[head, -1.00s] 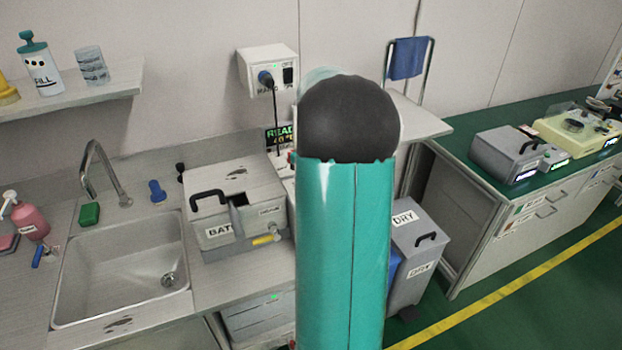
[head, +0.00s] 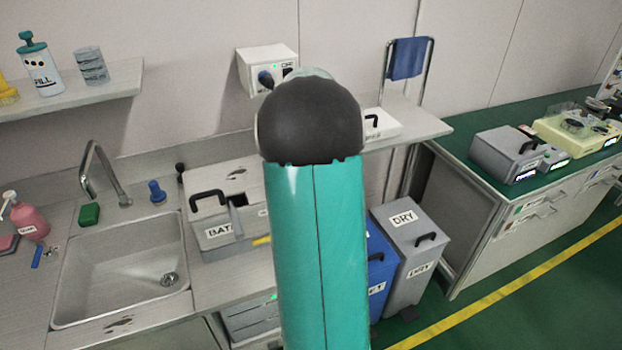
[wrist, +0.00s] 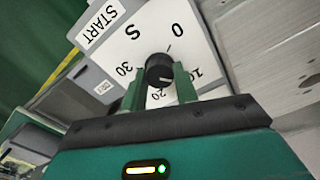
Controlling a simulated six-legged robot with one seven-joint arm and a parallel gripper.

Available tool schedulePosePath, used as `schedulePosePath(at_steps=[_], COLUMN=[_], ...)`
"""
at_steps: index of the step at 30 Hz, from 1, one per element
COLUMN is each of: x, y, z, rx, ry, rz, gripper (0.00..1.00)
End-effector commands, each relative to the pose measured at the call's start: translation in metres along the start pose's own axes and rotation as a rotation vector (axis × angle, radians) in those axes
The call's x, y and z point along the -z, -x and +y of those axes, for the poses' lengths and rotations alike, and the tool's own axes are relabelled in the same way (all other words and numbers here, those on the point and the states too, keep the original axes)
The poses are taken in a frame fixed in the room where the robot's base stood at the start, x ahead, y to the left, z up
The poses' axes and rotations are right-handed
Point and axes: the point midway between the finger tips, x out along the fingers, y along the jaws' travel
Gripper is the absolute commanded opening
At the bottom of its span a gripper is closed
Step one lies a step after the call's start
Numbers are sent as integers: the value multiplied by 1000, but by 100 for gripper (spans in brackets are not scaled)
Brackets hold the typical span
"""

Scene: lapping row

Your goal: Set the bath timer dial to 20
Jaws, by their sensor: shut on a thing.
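The bath timer dial (wrist: 159,70) is a black round knob on a white face plate (wrist: 137,52) in the wrist view. In the head view my arm hides the dial and gripper. The grey bath box (head: 225,230) stands right of the sink.
The sink (head: 125,270) with its tap is at the left. Grey (head: 408,240) and blue (head: 378,262) bins stand to the right. A green-topped bench (head: 470,165) is beyond, with open floor before it.

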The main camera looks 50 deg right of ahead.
Motion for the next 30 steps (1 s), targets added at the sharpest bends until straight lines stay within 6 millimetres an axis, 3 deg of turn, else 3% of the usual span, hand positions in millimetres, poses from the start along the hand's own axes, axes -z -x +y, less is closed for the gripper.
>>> schedulePosePath(at_steps=[30], x=[0], y=[1], z=[0], rx=[1], ry=[-961], rz=[3], gripper=[7])
